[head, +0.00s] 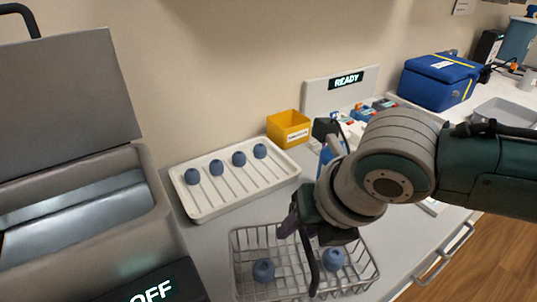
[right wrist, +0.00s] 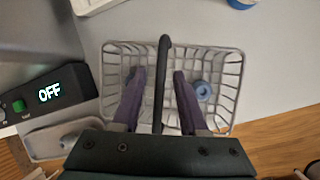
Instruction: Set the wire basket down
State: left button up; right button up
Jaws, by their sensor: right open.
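The grey wire basket (head: 240,262) appears to rest on the counter at the lower middle of the head view, and it also shows in the right wrist view (right wrist: 237,78). Its black handle (head: 313,265) stands up across the middle. Two blue round items (head: 263,271) (head: 332,259) lie inside. My right gripper (head: 303,228) is above the basket at the handle. In the right wrist view its purple fingers (right wrist: 160,75) are apart, one on each side of the handle (right wrist: 162,60), with gaps showing. My left gripper is not in view.
A white tray (head: 205,210) with several blue round items lies behind the basket. A grey machine with an OFF panel (head: 150,292) is at left. The counter edge is close at right.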

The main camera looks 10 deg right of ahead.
jog(key=p+v, duration=0.3)
jog(key=v, duration=0.9)
jog(key=s+a+m+y, duration=0.1)
jog(key=s+a+m, duration=0.35)
jog(key=m, duration=0.25)
jog(key=s+d+m+h, duration=0.1)
jog(key=s+d+m, duration=0.2)
jog(key=m, duration=0.5)
jog(key=s+d+f+m+h, duration=0.1)
jog(key=s+d+m, duration=0.2)
jog(key=m, duration=0.6)
jog(key=s+d+f+m+g, duration=0.1)
jog(key=s+d+m, duration=0.2)
jog(key=m, duration=0.6)
jog(key=shift+s+d+h, duration=0.35)
jog(key=shift+s+h, duration=0.05)
jog(key=shift+s, duration=0.6)
